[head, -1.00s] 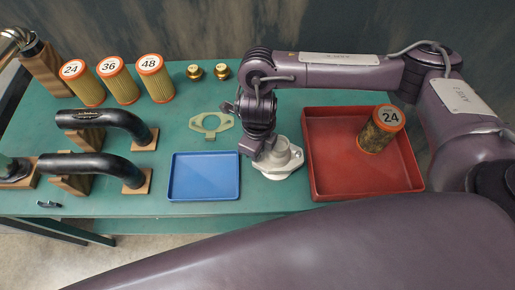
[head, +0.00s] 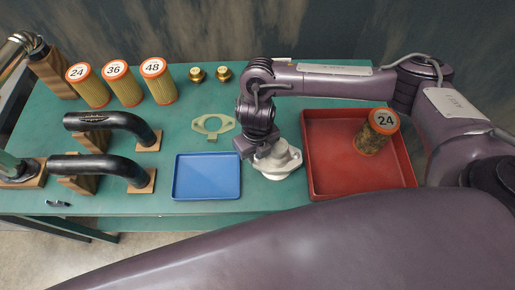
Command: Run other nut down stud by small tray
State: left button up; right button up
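A pale grey housing (head: 281,163) with a flange stands on the green table between the small blue tray (head: 207,190) and the red tray. My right gripper (head: 257,149) points down over the housing's back left side, close to or touching its top. The gripper and wrist cover part of the housing. The studs and any nut are hidden or too small to make out. Whether the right fingers are open or shut on a nut cannot be seen. My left gripper is not in view.
A red tray (head: 362,188) holds an old filter marked 24 (head: 376,134). Several numbered filters (head: 125,86), two brass caps (head: 210,74), a gasket plate (head: 213,125) and two black pipes (head: 100,166) on wooden blocks stand left and behind. The blue tray is empty.

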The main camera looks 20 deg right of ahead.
jog(key=shift+w+d+f, duration=0.1)
jog(key=shift+d, duration=0.25)
jog(key=shift+c, duration=0.3)
jog(key=shift+w+r+p, duration=0.25)
jog(key=shift+r+p, duration=0.7)
jog(key=shift+r, duration=0.2)
jog(key=shift+s+r+p, duration=0.2)
jog(key=shift+r+p, duration=0.35)
jog(key=shift+r, duration=0.2)
jog(key=shift+s+r+p, duration=0.1)
jog(key=shift+r+p, duration=1.3)
jog(key=shift+r, duration=0.3)
jog(key=shift+a, duration=0.1)
jog(key=shift+f, duration=0.1)
